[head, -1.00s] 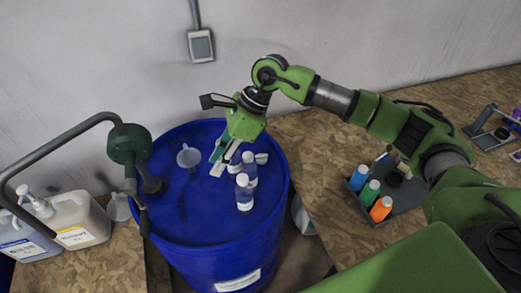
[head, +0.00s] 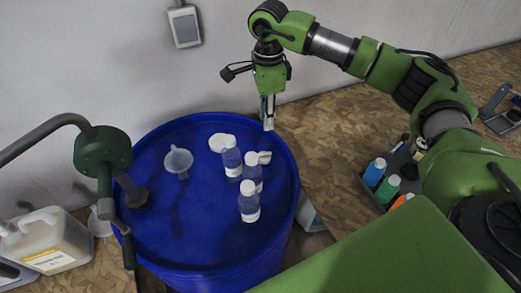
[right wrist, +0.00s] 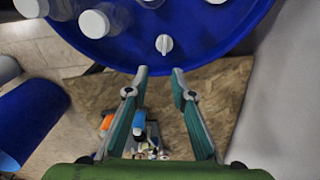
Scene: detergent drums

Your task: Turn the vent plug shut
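The vent plug is a small white winged knob (head: 264,157) on top of the blue drum (head: 195,245), close to its right rim in the head view. In the right wrist view the plug (right wrist: 164,44) lies beyond the fingertips, its wing upright in the picture. My right gripper (head: 268,122) points down near the drum's back right rim, apart from the plug. In the right wrist view its two fingers (right wrist: 160,71) are apart with nothing held between them. My left gripper is not in view.
Several clear bottles with white caps (head: 249,205) stand close beside the plug. A white round piece (head: 222,142), a funnel (head: 178,162) and a green pump (head: 103,150) are also on the drum. A tray of coloured bottles (head: 388,188) stands right.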

